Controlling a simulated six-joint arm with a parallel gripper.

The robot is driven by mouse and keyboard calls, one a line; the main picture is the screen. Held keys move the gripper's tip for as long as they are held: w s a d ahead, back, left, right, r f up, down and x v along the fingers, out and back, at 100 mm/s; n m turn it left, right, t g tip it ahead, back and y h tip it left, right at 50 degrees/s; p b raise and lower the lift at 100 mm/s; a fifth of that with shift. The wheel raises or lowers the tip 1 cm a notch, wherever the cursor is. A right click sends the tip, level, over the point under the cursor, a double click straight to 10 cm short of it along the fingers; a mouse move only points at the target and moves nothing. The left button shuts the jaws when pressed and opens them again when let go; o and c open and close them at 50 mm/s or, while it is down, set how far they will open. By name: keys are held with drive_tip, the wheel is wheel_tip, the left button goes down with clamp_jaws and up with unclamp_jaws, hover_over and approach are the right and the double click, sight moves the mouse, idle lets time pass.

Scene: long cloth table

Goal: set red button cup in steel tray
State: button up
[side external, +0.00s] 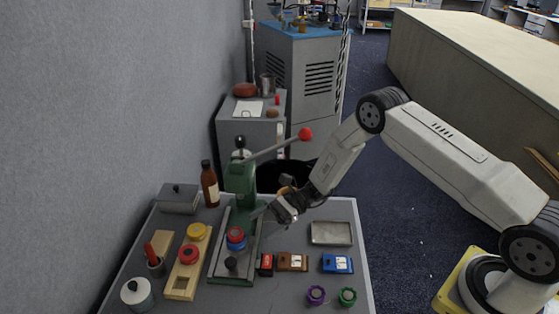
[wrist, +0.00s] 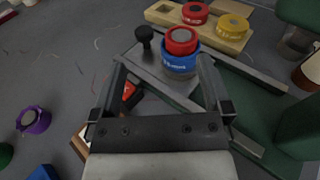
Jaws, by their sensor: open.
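One red cup (side external: 235,233) sits on top of a blue cup (side external: 236,245) on the green press's base; in the wrist view this red cup (wrist: 181,40) and blue cup (wrist: 178,63) are stacked just ahead of my fingers. Another red cup (side external: 189,253) sits on a wooden rack (side external: 181,285); it also shows in the wrist view (wrist: 195,12). I cannot tell which red one is the button cup. The steel tray (side external: 331,233) lies right of my gripper and looks empty. My gripper (side external: 268,212) is open and empty beside the press; its fingers (wrist: 162,66) point toward the stack.
The green press (side external: 241,180) has a long red-knobbed lever over the table. A yellow cup (side external: 196,231) is on the rack. A brown box (side external: 292,262), a blue box (side external: 337,264), a purple cup (side external: 316,295) and a green cup (side external: 347,297) stand in front of the tray. A brown bottle (side external: 210,184) stands behind.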

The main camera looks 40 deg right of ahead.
sight(235, 233)
drive_tip(key=shift+w+d+f+m+t+y, duration=0.3)
drive_tip(key=shift+w+f+m+t+y, duration=0.4)
drive_tip(key=shift+m+t, duration=0.25)
drive_tip(key=shift+w+a, duration=0.1)
drive_tip(key=shift+w+a, duration=0.25)
drive_tip(key=shift+a, duration=0.95)
drive_tip(key=shift+a, duration=0.1)
drive_tip(key=shift+w+a, duration=0.2)
drive_tip(key=shift+a, duration=0.6)
drive_tip(key=shift+w+a, duration=0.15)
drive_tip(key=shift+a, duration=0.7)
drive_tip(key=shift+w+a, duration=0.2)
drive_tip(key=shift+a, duration=0.6)
clamp_jaws()
